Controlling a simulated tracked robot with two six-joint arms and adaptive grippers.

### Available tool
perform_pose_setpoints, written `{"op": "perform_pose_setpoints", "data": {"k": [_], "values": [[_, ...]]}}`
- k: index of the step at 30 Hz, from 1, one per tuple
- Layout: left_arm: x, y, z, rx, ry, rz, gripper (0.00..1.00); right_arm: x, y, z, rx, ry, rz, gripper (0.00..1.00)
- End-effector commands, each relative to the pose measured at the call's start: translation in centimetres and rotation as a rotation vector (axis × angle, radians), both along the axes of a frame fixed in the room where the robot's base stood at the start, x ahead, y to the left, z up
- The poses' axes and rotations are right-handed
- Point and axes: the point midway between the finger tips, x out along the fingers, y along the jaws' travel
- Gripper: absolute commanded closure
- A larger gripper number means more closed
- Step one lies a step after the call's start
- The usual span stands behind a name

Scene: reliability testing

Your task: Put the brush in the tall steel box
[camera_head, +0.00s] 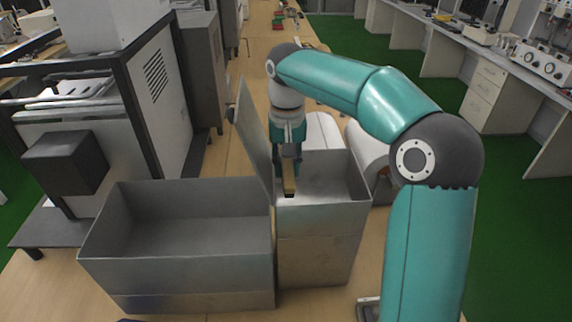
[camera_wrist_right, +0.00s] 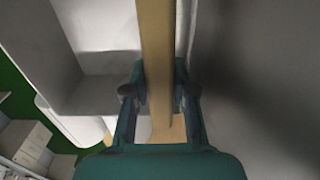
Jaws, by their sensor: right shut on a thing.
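The tall steel box (camera_head: 320,247) stands on the table with its lid (camera_head: 252,138) raised along its left side. My right gripper (camera_head: 288,172) is over the opening of this box, close to the lid. It is shut on the brush (camera_head: 289,185), whose wooden handle shows as a tan strip between the fingers. In the right wrist view the brush (camera_wrist_right: 156,60) runs up between the two fingertips (camera_wrist_right: 158,95). The brush's lower end appears at or just inside the box's opening; its exact depth cannot be told. My left gripper is not in view.
A wide, low, open steel box (camera_head: 180,289) stands left of the tall one and looks empty. A white rounded object (camera_head: 368,150) is behind the tall box on the right. A black-framed machine (camera_head: 150,90) stands at the left.

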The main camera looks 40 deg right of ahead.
Motion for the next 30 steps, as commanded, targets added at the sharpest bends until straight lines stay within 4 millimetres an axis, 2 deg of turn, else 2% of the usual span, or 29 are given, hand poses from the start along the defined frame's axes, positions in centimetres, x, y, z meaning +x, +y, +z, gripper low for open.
{"op": "perform_pose_setpoints", "data": {"k": [11, 12, 16, 17, 30], "values": [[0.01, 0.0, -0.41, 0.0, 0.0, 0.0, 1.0, -0.02, 0.01, -0.39, 0.0, 0.0, 0.0, 1.0], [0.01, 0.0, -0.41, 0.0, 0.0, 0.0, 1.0, -0.02, 0.01, -0.39, 0.0, 0.0, 0.0, 0.7], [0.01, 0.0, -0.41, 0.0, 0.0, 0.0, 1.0, -0.01, 0.02, -0.39, 0.001, -0.001, 0.0, 0.48], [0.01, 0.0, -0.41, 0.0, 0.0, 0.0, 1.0, 0.0, 0.03, -0.39, 0.001, -0.001, 0.0, 0.45], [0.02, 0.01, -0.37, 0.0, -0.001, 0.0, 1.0, 0.05, 0.09, -0.33, 0.002, -0.001, 0.001, 0.45]]}}
